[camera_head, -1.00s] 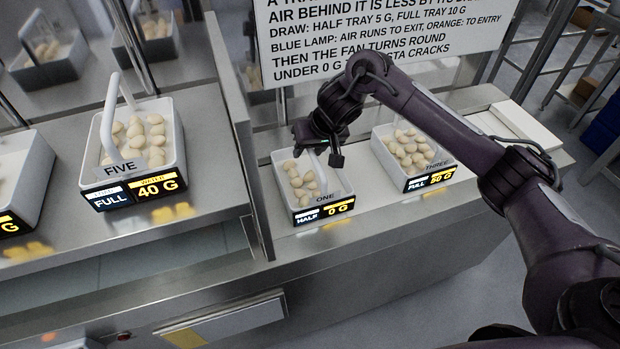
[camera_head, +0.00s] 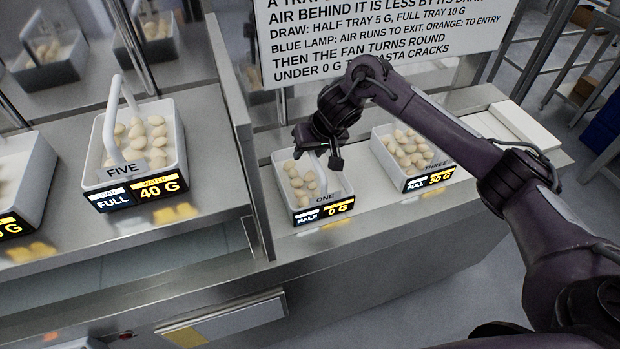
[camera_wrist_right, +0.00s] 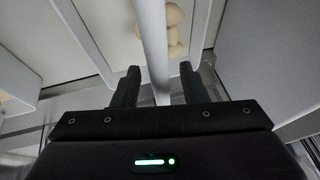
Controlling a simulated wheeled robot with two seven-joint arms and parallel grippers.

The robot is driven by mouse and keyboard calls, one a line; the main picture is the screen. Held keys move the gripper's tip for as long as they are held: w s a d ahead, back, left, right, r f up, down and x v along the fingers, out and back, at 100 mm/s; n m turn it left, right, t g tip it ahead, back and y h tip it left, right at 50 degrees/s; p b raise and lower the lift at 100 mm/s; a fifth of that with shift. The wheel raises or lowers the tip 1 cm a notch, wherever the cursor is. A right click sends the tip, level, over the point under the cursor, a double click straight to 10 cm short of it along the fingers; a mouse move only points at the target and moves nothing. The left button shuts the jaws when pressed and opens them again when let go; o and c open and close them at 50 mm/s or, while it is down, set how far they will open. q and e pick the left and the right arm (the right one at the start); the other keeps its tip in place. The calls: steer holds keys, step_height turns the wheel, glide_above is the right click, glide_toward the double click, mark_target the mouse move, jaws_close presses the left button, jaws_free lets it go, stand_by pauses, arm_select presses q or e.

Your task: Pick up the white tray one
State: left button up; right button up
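In the right wrist view, the white handle (camera_wrist_right: 154,50) runs between the two fingers of the right gripper (camera_wrist_right: 155,85). The fingers are apart, with a gap on each side of the handle. The gripper partly hides the handle in the head view. My left gripper is not in view.
Tray three (camera_head: 415,165), labelled FULL and 50 G, stands close to the right of tray one. Tray five (camera_head: 178,140), labelled FULL and 40 G, stands to the left beyond a metal frame post (camera_head: 232,110). A text sign (camera_head: 385,35) hangs behind.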

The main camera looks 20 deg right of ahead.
jaws_close()
stand_by(0.4)
